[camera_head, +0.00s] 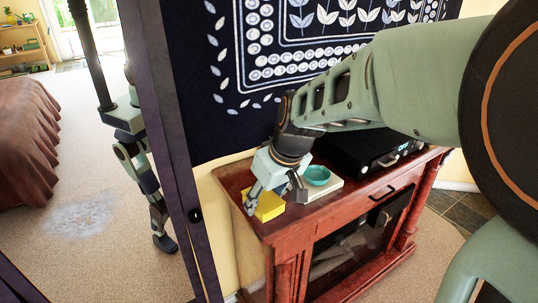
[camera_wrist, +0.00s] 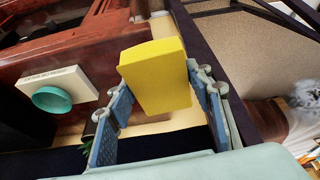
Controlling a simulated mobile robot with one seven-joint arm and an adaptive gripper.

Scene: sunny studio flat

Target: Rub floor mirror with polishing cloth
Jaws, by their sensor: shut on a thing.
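The polishing cloth is a yellow block-like pad (camera_head: 268,207), held between the fingertips of my gripper (camera_head: 272,191). In the wrist view the cloth (camera_wrist: 156,78) fills the gap between both fingers. My gripper is shut on it, over the left end of a red-brown cabinet; whether the cloth touches the top is unclear. The floor mirror (camera_head: 168,130) has a dark purple frame and stands left of the gripper. Its glass reflects the room and parts of me. In the wrist view the mirror's dark frame (camera_wrist: 245,118) is right of the cloth.
The cabinet (camera_head: 283,228) carries a teal bowl (camera_head: 316,175) on a pale flat box, right beside the gripper. A black electronic device (camera_head: 352,150) stands behind them. A dark patterned hanging (camera_head: 232,120) covers the wall. A narrow gap separates cabinet and mirror frame.

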